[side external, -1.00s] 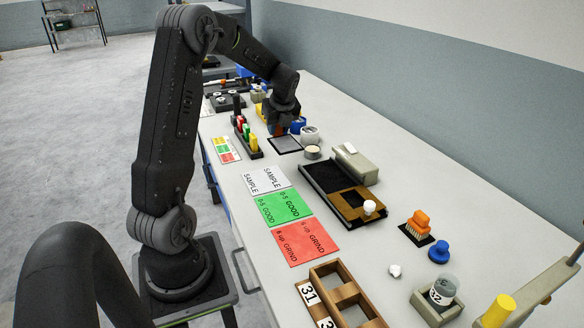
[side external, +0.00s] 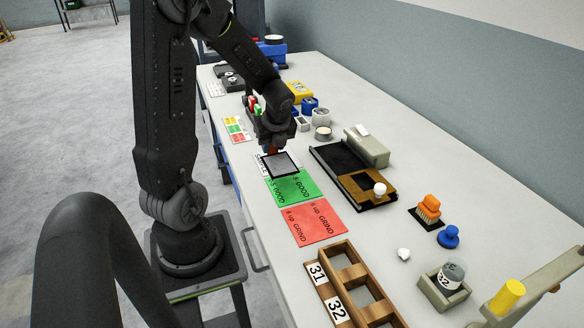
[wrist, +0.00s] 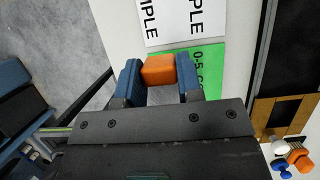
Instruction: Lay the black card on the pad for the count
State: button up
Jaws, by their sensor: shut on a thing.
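My gripper (wrist: 157,73) has its two blue fingers shut on an orange block (wrist: 159,70). In the side view the block (side external: 272,150) is at the edge of a black-rimmed square card (side external: 282,165) with a grey middle. The card hangs from the grip over the white SAMPLE sheet (side external: 259,156) and the green GOOD sheet (side external: 292,190). I cannot tell whether it touches them. No sheet is marked as the pad.
A red GRIND sheet (side external: 315,222) lies beside the green one. A black tray with a brown part (side external: 368,188) and a grey box (side external: 366,146) stand to the right. A wooden rack (side external: 342,270), brush (side external: 428,209) and blue knob (side external: 449,237) are nearer the camera.

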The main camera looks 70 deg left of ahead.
aim_at(291, 165)
jog(key=w+f, duration=0.1)
jog(key=w+d+f, duration=0.1)
jog(key=w, duration=0.1)
jog(key=w+d+f, duration=0.1)
jog(key=shift+w, duration=0.2)
jog(key=shift+f, duration=2)
jog(key=shift+f, duration=0.15)
jog(key=o, duration=1)
jog(key=v, duration=1.2)
jog(key=s+d+r+n+t+h, duration=0.1)
jog(key=s+d+r+n+t, duration=0.1)
jog(key=d+n, duration=0.4)
jog(key=s+d+r+n+t+h, duration=0.1)
jog(key=s+d+r+n, duration=0.3)
jog(key=d, duration=0.4)
jog(key=s+d+r+n+t+h, duration=0.2)
jog(key=s+d+r+n, duration=0.1)
jog(key=d+r+n, duration=0.2)
jog(key=shift+s+d+n+t, duration=0.15)
jog(key=shift+d+n, duration=0.35)
jog(key=shift+n, duration=0.25)
jog(key=shift+s+d+n+t, duration=0.15)
jog(key=shift+d+n, duration=0.3)
jog(key=shift+n, duration=0.3)
